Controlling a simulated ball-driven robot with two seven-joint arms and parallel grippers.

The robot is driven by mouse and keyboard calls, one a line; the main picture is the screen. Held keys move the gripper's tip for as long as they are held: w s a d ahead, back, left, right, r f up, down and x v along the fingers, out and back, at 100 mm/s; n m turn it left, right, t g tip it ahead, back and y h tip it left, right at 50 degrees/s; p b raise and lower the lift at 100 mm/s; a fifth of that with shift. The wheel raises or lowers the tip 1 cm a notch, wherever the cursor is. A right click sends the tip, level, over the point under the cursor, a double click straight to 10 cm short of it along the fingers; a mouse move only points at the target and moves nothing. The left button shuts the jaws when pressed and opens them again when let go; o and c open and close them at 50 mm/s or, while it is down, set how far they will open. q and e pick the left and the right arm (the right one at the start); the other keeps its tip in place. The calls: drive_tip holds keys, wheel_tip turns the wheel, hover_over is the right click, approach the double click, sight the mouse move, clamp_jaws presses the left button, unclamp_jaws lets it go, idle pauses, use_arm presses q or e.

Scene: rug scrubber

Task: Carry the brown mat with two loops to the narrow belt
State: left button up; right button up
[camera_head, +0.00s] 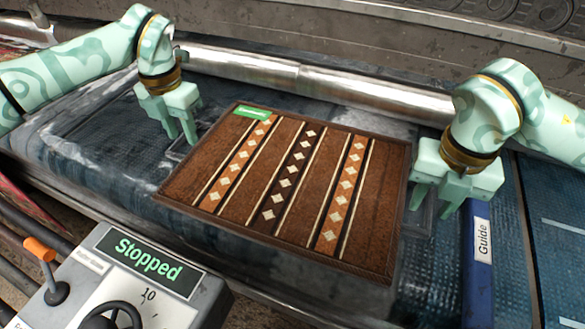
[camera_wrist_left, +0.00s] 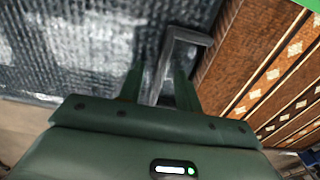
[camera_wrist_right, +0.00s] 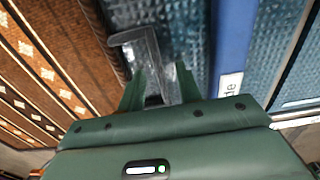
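The brown mat (camera_head: 375,215), patterned with stripes and pale diamonds, lies flat on a wet, dark blue belt. A grey loop sticks out at each short side: the left loop (camera_wrist_left: 190,37) and the right loop (camera_wrist_right: 128,38). My left gripper (camera_head: 181,138) is at the left loop, its fingers apart on either side of the loop's bar. My right gripper (camera_head: 430,202) is likewise at the right loop, fingers apart around its bar. Finger contact with the loops cannot be told. Another blue belt (camera_head: 555,240), apparently the narrow belt, lies at the right.
A blue guide (camera_head: 478,245) labelled "Guide" stands between the two belts. A metal roller (camera_head: 330,83) runs along the back. A control box (camera_head: 125,285) reading "Stopped", with an orange-topped lever (camera_head: 45,265), is at the front left. A small green tag (camera_head: 253,112) lies on the mat's corner.

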use_arm(q)
clamp_jaws()
use_arm(e)
clamp_jaws()
use_arm(q)
drive_tip(key=shift+r, duration=0.1)
